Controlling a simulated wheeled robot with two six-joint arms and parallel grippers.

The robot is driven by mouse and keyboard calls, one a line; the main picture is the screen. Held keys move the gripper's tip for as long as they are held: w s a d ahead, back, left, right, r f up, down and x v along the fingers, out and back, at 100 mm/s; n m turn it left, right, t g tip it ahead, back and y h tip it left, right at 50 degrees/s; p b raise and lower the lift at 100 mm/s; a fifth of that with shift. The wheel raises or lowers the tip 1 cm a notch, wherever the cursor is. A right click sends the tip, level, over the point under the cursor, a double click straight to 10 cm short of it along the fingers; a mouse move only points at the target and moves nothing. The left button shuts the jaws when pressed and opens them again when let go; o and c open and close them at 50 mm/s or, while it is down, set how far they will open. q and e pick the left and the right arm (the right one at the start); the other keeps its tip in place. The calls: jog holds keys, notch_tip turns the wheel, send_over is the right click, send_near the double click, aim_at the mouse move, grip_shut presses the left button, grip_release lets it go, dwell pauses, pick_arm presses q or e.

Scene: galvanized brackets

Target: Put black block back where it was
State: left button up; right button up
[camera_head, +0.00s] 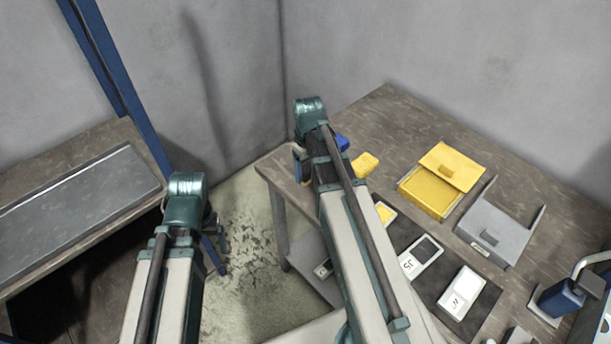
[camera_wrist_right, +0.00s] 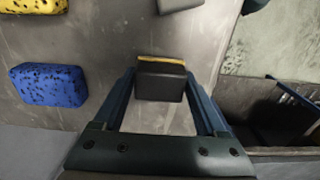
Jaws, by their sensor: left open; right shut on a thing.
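In the right wrist view, my right gripper (camera_wrist_right: 160,76) is shut on a black block (camera_wrist_right: 160,86) with a thin yellow strip along its far edge. The block is between the two fingertips, over or close to the grey worktop; I cannot tell whether it touches it. In the head view, my right gripper (camera_head: 300,165) is at the left edge of the right table (camera_head: 388,108), largely behind its own wrist, and the block cannot be made out there. My left gripper (camera_head: 217,243) hangs open and empty over the floor between the two tables.
A blue sponge (camera_wrist_right: 47,85) and a yellow sponge (camera_head: 364,164) lie near the right gripper. A dark mat (camera_head: 405,232) holds white labelled pieces (camera_head: 421,257). Beyond stand an open yellow box (camera_head: 425,193) and a grey tray (camera_head: 492,227). A left bench (camera_head: 75,212) is clear.

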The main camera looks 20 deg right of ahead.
aim_at(308, 168)
jog(key=shift+d+f, duration=0.15)
jog(key=shift+d, duration=0.05)
jog(key=shift+f, duration=0.2)
jog(key=o, duration=1.2)
jog(key=shift+o, duration=0.2)
jog(key=shift+r, duration=0.2)
notch_tip(308, 168, up, 12)
jog(key=p, duration=1.2)
